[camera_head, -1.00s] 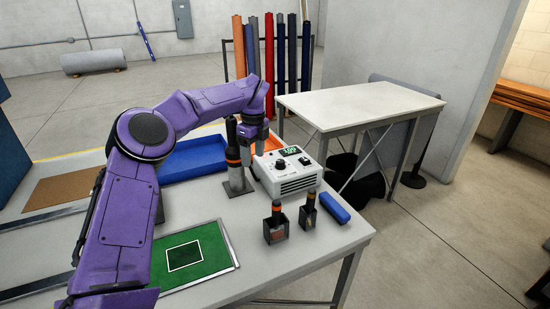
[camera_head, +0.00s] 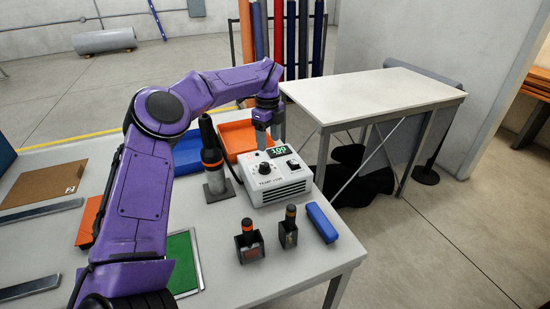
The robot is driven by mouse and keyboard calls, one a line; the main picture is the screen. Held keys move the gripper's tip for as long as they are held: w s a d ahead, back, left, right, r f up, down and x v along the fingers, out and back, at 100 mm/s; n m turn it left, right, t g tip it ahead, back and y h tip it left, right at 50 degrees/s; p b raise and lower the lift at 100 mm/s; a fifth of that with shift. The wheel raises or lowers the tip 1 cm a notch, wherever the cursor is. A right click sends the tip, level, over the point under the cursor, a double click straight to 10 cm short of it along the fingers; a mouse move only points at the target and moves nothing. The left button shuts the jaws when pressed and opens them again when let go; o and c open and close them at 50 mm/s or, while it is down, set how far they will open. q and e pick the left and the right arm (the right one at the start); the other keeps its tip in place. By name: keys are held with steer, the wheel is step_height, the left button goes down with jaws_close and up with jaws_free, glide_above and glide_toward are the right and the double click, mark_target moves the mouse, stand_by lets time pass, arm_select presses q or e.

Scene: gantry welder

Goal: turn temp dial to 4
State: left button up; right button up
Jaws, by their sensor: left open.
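The white control box (camera_head: 280,186) stands on the grey workbench, with a lit green display (camera_head: 277,152) on its top. Its black temp dial (camera_head: 265,169) is on the left of the sloped face, and a black switch (camera_head: 293,165) is on the right. The dial's pointer and numbers are too small to read. My left gripper (camera_head: 262,145) is open, pointing down at the back left of the box, just above and behind the dial. From this view I cannot tell if it touches the box. My right gripper is out of view.
A dark handled tool in a grey stand (camera_head: 214,170) is close left of the box. Two small holders (camera_head: 249,243) and a blue block (camera_head: 321,223) lie in front. Orange (camera_head: 234,136) and blue trays are behind. A white table (camera_head: 370,95) stands beyond.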

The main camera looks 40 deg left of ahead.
arm_select(q)
steer(key=p, duration=0.2)
glide_above(265, 165)
steer(key=f, duration=0.4)
steer(key=shift+s+a+f, duration=0.1)
steer(key=shift+s+f, duration=0.05)
steer(key=shift+s, duration=0.25)
steer(key=f, duration=0.2)
steer(key=w+f+p, duration=0.1)
steer(key=f, duration=0.1)
steer(key=shift+f, duration=0.2)
steer(key=shift+w+f, duration=0.2)
steer(key=shift+s+r, duration=0.15)
steer(key=shift+s, duration=0.1)
steer(key=shift+s+r, duration=0.1)
steer(key=shift+s, duration=0.05)
steer(key=c, duration=1)
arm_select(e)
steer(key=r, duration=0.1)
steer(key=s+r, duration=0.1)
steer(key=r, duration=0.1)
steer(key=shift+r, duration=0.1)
